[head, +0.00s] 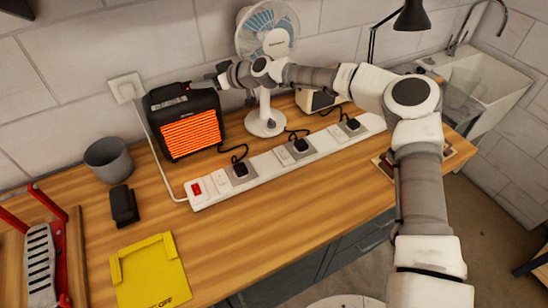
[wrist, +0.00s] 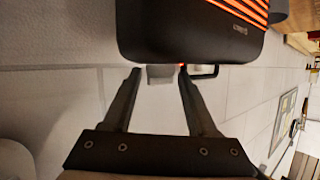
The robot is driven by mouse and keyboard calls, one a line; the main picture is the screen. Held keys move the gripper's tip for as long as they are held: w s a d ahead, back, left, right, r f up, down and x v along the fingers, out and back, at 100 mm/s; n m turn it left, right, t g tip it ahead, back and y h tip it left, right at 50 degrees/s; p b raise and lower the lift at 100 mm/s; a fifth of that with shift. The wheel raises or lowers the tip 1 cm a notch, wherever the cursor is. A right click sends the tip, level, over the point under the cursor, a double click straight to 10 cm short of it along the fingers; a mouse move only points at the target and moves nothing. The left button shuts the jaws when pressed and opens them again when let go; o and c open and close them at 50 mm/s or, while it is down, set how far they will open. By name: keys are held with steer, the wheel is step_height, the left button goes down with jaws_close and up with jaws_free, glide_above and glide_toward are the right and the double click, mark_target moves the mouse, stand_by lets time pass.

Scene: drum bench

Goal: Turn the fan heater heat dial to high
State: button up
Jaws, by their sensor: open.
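The fan heater (head: 190,128) is a black box with a glowing orange grille, standing on the wooden bench at the back left. My gripper (head: 212,79) is at its upper right in the head view, its jaws small and dark there. In the wrist view the black heater body (wrist: 190,28) fills the top, and my gripper (wrist: 159,74) is open, with its fingers apart. A pale grey block (wrist: 160,73) shows between the fingertips at the heater's edge; I cannot tell whether it is the dial or something behind. The dial's setting cannot be read.
A white fan (head: 266,118) stands right of the heater, close under my arm. A power strip (head: 265,163) with plugs crosses the bench in front. A grey cup (head: 108,160) and a wall socket (head: 125,88) are to the left. The front middle of the bench is clear.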

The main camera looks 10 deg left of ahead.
steer(key=shift+w+d+r+n+g, duration=0.1)
steer(key=shift+d+n+g, duration=0.1)
steer(key=shift+n+g, duration=0.1)
steer(key=b+v, duration=0.4)
steer(key=v, duration=1.2)
steer(key=s+d+f+n+g+h, duration=0.15)
steer(key=s+f+h, duration=0.25)
steer(key=s+f, duration=0.5)
steer(key=s+d+f+h+b, duration=0.1)
steer(key=s+d+f+h, duration=0.4)
steer(key=s+d, duration=0.2)
steer(key=shift+d+g, duration=0.45)
steer(key=shift+d, duration=0.2)
